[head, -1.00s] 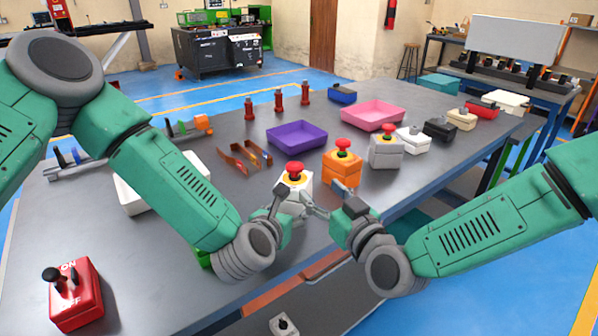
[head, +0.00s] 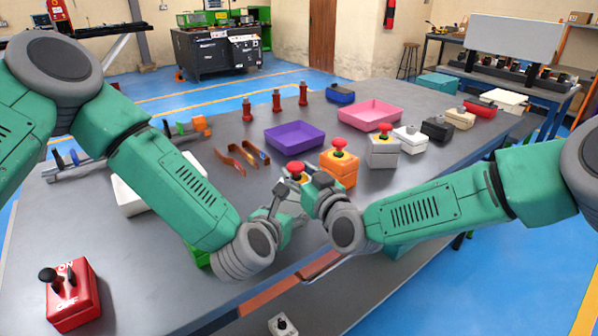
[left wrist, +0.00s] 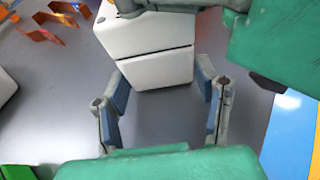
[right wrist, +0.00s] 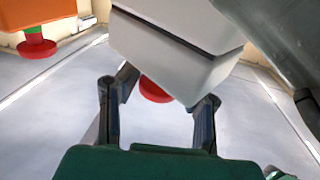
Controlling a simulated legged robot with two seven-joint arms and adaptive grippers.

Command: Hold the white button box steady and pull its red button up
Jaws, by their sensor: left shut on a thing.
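The white button box (left wrist: 150,45) stands near the front edge of the table, mostly hidden by my grippers in the head view. Its red button (head: 296,167) shows on top. My left gripper (left wrist: 160,80) is shut on the white box, one finger at each side, low on it. My right gripper (right wrist: 160,92) is open at the top of the box. In the right wrist view, which appears upside down, the red button (right wrist: 155,88) lies between its spread fingers. I cannot tell whether they touch it.
An orange button box (head: 340,170) stands just right of the white one, near my right gripper. A grey button box (head: 382,152) is farther right. Purple (head: 295,136) and pink (head: 370,115) trays lie behind. A red ON/OFF switch box (head: 72,295) sits at front left.

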